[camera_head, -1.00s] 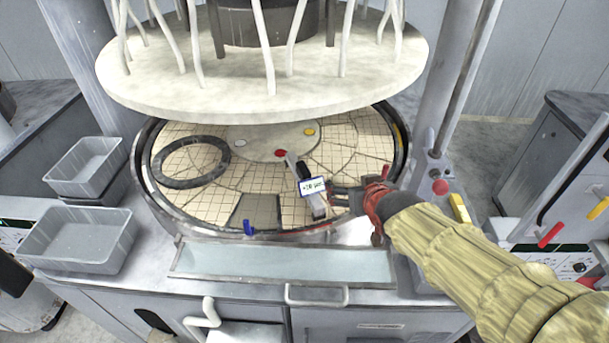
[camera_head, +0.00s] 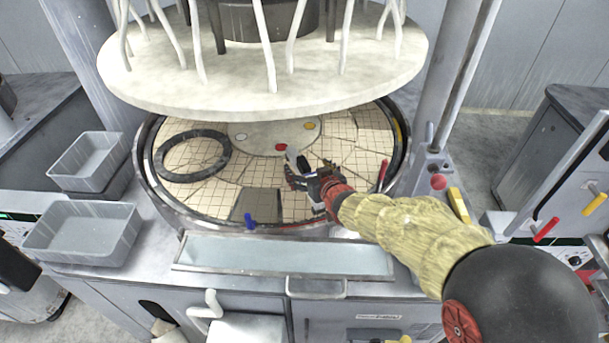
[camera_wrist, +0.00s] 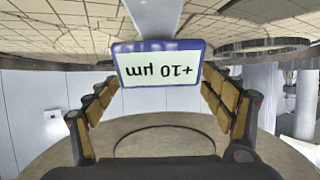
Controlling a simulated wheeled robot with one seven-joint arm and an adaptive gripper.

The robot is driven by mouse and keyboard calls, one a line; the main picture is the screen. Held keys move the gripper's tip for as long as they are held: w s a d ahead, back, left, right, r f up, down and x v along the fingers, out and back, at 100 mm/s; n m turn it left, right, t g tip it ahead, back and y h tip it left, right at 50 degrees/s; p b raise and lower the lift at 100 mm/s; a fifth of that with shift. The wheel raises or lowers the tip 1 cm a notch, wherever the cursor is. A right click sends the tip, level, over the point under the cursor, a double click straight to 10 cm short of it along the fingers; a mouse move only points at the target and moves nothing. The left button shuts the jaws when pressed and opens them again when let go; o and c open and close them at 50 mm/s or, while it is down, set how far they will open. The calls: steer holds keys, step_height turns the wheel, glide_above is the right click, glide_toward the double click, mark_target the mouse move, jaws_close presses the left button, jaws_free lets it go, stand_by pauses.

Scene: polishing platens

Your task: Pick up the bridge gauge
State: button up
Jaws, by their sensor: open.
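The bridge gauge (camera_head: 303,162) lies on the tiled platen, near the front right of the central disc. Its light bar end and a dark part show, and my gripper covers the rest. In the wrist view, the gauge's blue-framed display (camera_wrist: 157,65) reads "+10 µm" upside down. My gripper (camera_head: 298,178) reaches in from the right, low over the platen at the gauge. In the wrist view its fingers are spread on both sides of the display, with gaps. Whether the fingers touch the gauge's body is hidden.
A dark ring (camera_head: 192,157) lies on the left of the platen (camera_head: 205,190). A large pale upper plate (camera_head: 250,95) hangs above. A blue peg (camera_head: 249,220) stands at the front rim. Grey bins (camera_head: 82,238) stand left, and a column (camera_head: 437,90) stands right.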

steer(key=shift+w+a+f, duration=0.25)
steer(key=shift+w, duration=0.35)
steer(key=c, duration=1.9)
steer(key=shift+r, duration=0.15)
jaws_close()
steer(key=shift+r, duration=0.1)
